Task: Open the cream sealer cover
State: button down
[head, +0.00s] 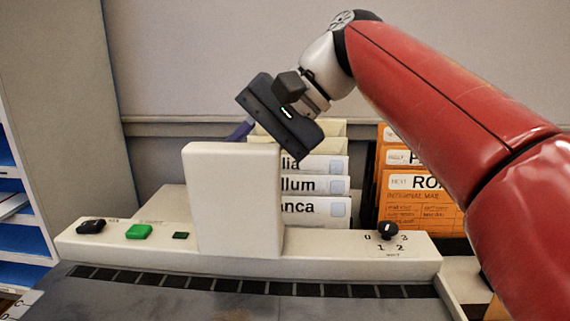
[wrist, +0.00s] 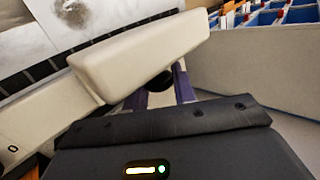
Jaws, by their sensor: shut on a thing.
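The cream sealer cover (head: 238,200) stands upright as a block in the middle of the cream sealing machine (head: 330,252). In the wrist view, the cover (wrist: 140,55) slants across the upper middle. My gripper (head: 239,132) reaches down behind the cover's top edge, and its purple fingertips are mostly hidden there in the head view. In the wrist view, my gripper (wrist: 163,88) has its purple fingers on either side of a small dark round part (wrist: 160,81) at the cover's far edge. It is shut on that part; the exact contact is partly hidden.
The machine's panel has a black switch (head: 91,226), a green button (head: 138,232) and a dial (head: 388,231). A dark roller strip (head: 250,286) runs along its front. Labelled envelopes (head: 318,190) and orange mail envelopes (head: 418,190) stand behind. Blue shelves (head: 20,240) are at left.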

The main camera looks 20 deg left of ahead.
jog(key=shift+w+a+f+m+g, duration=0.15)
jog(key=shift+w+a+m+g, duration=0.1)
jog(key=shift+w+g, duration=0.3)
jog(key=shift+w+a+f+m+g, duration=0.1)
jog(key=shift+w+f+m+g, duration=0.15)
jog(key=shift+w, duration=0.35)
jog(key=shift+w+a+f+m+g, duration=0.1)
jog(key=shift+w+a+m+g, duration=0.1)
jog(key=shift+w+g, duration=0.35)
jog(key=shift+h, duration=0.3)
jog(key=c, duration=1.2)
grip_release()
